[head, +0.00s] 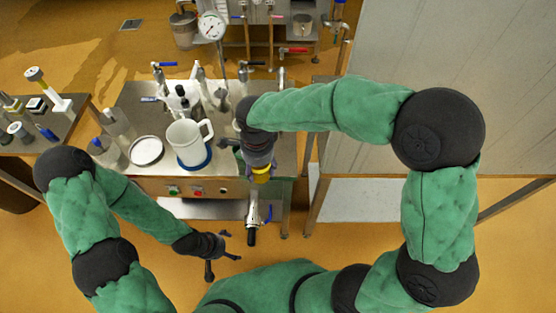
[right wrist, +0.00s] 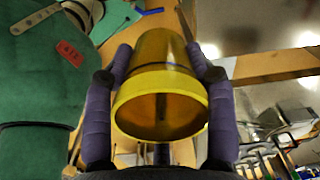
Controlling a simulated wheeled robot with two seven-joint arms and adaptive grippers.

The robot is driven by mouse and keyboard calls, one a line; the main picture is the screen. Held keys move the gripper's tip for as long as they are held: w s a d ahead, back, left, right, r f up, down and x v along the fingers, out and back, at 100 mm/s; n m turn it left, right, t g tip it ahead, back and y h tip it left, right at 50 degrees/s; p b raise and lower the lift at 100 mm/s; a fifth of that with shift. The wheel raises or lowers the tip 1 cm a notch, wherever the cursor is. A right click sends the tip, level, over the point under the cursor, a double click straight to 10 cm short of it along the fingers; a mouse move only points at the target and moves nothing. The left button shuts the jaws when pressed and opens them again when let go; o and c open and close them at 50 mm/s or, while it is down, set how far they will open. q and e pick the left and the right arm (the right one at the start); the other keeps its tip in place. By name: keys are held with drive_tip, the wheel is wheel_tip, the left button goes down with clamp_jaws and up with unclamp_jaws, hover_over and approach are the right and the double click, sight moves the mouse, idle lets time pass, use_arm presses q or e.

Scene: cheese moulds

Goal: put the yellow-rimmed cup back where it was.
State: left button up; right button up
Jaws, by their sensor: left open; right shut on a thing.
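The yellow-rimmed cup (head: 261,174) is held by my right gripper (head: 260,163), over the front right part of the steel worktop (head: 228,180) in the head view. In the right wrist view the cup (right wrist: 160,85) lies between the two purple fingers of my right gripper (right wrist: 160,75), with its yellow rim and open mouth facing the camera. The fingers close on its sides. In the head view the gripper hides much of the cup. My left gripper (head: 222,257) is open and empty, low in front of the worktop and apart from it.
A white jug (head: 188,143) with a blue base and a round white dish (head: 146,150) stand on the worktop left of my right gripper. Bottles and fittings crowd its back. A valve (head: 252,225) sticks out in front. A side table (head: 62,127) stands at left.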

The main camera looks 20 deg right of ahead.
drive_tip(key=w+d+f+b, duration=0.1)
drive_tip(key=w+d+f, duration=0.1)
drive_tip(key=w+f, duration=0.1)
drive_tip(key=w+d+f+b, duration=0.1)
drive_tip(key=w+d+f, duration=0.4)
drive_tip(key=w, duration=0.2)
drive_tip(key=shift+d+f+b, duration=0.35)
drive_tip(key=shift+f+b, duration=0.05)
drive_tip(key=shift+w+d+f+b, duration=0.1)
drive_tip(key=shift+f+b, duration=0.05)
drive_tip(key=shift+f, duration=0.5)
drive_tip(key=shift+w+d+f+b, duration=0.1)
drive_tip(key=shift+w+f+b, duration=0.1)
drive_tip(key=shift+f, duration=0.5)
drive_tip(key=shift+w+d+f+b, duration=0.1)
drive_tip(key=shift+f+b, duration=0.05)
drive_tip(key=shift+f, duration=0.5)
drive_tip(key=shift+f, duration=0.15)
drive_tip(key=o, duration=1.3)
drive_tip(key=shift+c, duration=0.2)
